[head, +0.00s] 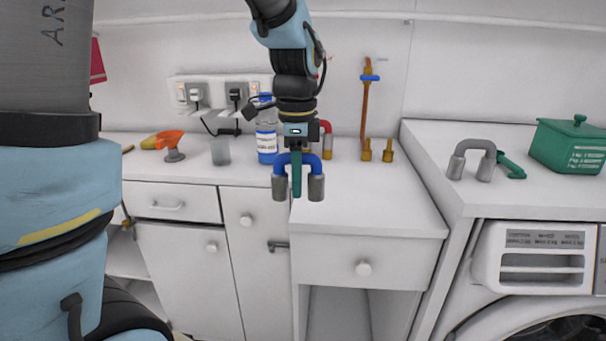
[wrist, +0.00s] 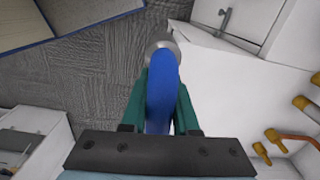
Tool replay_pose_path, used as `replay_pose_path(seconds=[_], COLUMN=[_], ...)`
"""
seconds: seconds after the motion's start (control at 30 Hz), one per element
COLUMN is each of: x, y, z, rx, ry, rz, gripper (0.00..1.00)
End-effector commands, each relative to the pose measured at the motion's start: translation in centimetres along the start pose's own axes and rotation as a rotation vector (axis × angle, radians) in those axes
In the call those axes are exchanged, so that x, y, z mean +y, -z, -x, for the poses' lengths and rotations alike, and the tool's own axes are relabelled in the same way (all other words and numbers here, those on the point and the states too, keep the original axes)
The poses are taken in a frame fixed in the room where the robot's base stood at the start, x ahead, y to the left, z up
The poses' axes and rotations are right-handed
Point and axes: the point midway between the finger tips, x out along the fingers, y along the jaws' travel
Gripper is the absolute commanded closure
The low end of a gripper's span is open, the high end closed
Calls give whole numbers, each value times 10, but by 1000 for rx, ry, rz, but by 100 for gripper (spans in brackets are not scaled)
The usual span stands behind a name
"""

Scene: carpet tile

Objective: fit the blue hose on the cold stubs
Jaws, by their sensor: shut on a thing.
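My gripper (head: 296,185) is shut on the blue hose (head: 316,164), a U-shaped piece with grey ends hanging down. In the head view it hangs in front of the counter, its ends apart from any stub. In the wrist view the blue hose (wrist: 162,95) lies between the green fingers of my gripper (wrist: 163,108), and one grey end shows beyond. Two bare brass stubs (head: 377,153) stand upright on the counter to the right, below a copper pipe with a blue tap (head: 370,77). Several brass stubs (wrist: 275,138) show at right in the wrist view.
A red hose (head: 326,126) stands behind my gripper, partly hidden. A bottle (head: 266,140), cup (head: 220,152) and orange-topped object (head: 170,140) stand left on the counter (head: 380,200). A grey hose (head: 476,144) and green box (head: 570,145) lie right. The counter's front is clear.

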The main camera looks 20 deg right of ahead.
Motion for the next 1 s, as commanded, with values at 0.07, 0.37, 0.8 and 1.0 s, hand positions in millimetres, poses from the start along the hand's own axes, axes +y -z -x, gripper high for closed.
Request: replay_pose_path(seconds=[0.07, 0.37, 0.8, 1.0], x=[0, 0, -2, -4], y=[-6, -41, -150, -207], z=[-5, -38, -141, -195], rx=[0, -2, -6, -5], ry=[-1, -2, -7, -5], rz=[37, 260, 959, 1330], gripper=[100, 100, 100, 100])
